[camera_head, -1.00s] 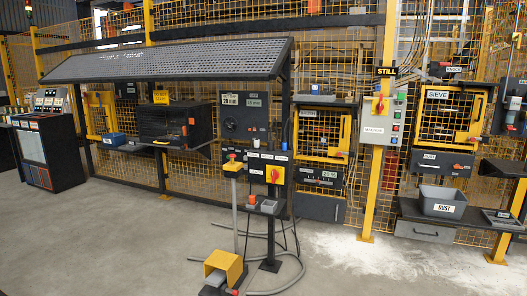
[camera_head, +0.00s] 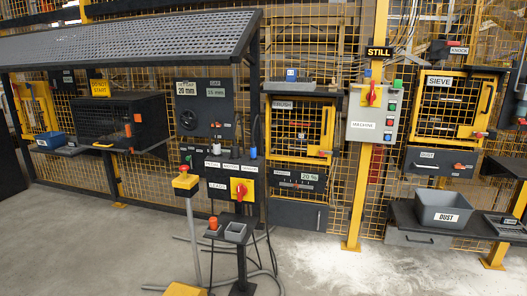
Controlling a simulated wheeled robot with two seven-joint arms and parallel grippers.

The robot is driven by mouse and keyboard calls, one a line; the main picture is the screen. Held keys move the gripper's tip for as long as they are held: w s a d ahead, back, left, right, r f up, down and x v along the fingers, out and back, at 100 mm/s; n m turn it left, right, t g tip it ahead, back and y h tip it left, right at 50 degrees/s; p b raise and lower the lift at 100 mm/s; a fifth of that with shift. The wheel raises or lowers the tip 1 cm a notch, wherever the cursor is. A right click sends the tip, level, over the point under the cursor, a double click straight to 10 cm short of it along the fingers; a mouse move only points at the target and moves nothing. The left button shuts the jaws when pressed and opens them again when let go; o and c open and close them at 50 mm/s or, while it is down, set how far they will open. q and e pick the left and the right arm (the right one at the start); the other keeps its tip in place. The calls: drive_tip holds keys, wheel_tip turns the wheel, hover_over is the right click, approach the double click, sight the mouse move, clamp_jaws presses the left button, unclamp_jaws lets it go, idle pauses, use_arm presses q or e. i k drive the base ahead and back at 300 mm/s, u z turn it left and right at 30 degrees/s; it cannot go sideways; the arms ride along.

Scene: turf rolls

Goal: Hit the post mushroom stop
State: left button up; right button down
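A slim grey post (camera_head: 195,235) stands left of the centre in the head view. It carries a yellow box (camera_head: 185,182) with a red mushroom button (camera_head: 184,168) on top. A small green part shows just above the button. Neither of my grippers is in view, and nothing of mine touches the post or the button.
Beside the post stands a dark control panel (camera_head: 219,185) with a red rotary switch (camera_head: 241,190). Below it, a small shelf holds an orange-red knob (camera_head: 213,223). A yellow pedal cover (camera_head: 185,289) sits at the post's foot. Grey floor (camera_head: 90,240) is clear to the left.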

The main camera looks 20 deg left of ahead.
sight(186, 168)
drive_tip(key=u, duration=0.05)
drive_tip(key=i, duration=1.75)
drive_tip(key=u, duration=1.6)
drive_tip(key=i, duration=0.75)
drive_tip(key=u, duration=0.75)
